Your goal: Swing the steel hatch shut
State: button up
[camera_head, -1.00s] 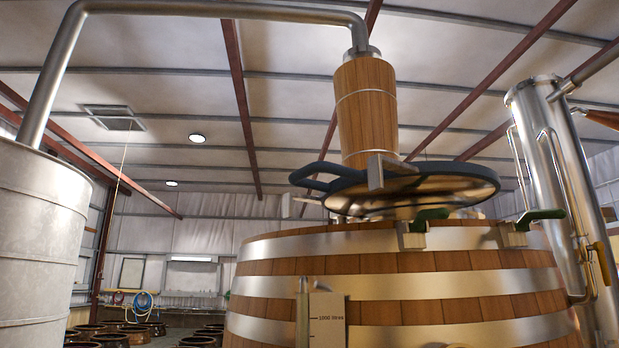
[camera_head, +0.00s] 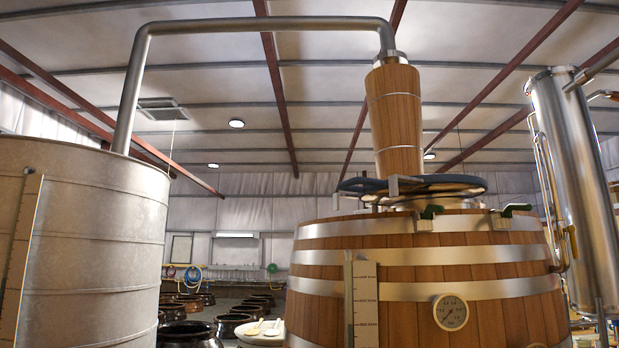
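The steel hatch (camera_head: 462,184) is a round lid with a dark rim at the top of the wooden vat (camera_head: 400,255). I see it nearly edge-on from below, with a strip of its shiny underside showing. It appears raised a little above the vat's top, but its exact angle is hard to tell. A dark loop handle (camera_head: 358,186) and a pale metal bracket (camera_head: 393,185) show at its left and front. My gripper is not in view.
A large galvanised tank (camera_head: 80,245) fills the left. A pipe (camera_head: 250,27) runs overhead to a wooden column (camera_head: 396,120) behind the hatch. A steel cylinder (camera_head: 575,170) stands at the right. Dark jars (camera_head: 190,335) and a pale round top (camera_head: 262,331) lie in the gap between tank and vat.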

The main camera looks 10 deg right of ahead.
aim_at(397, 188)
jog(key=z, duration=0.5)
jog(key=i, duration=0.35)
jog(key=z, duration=0.35)
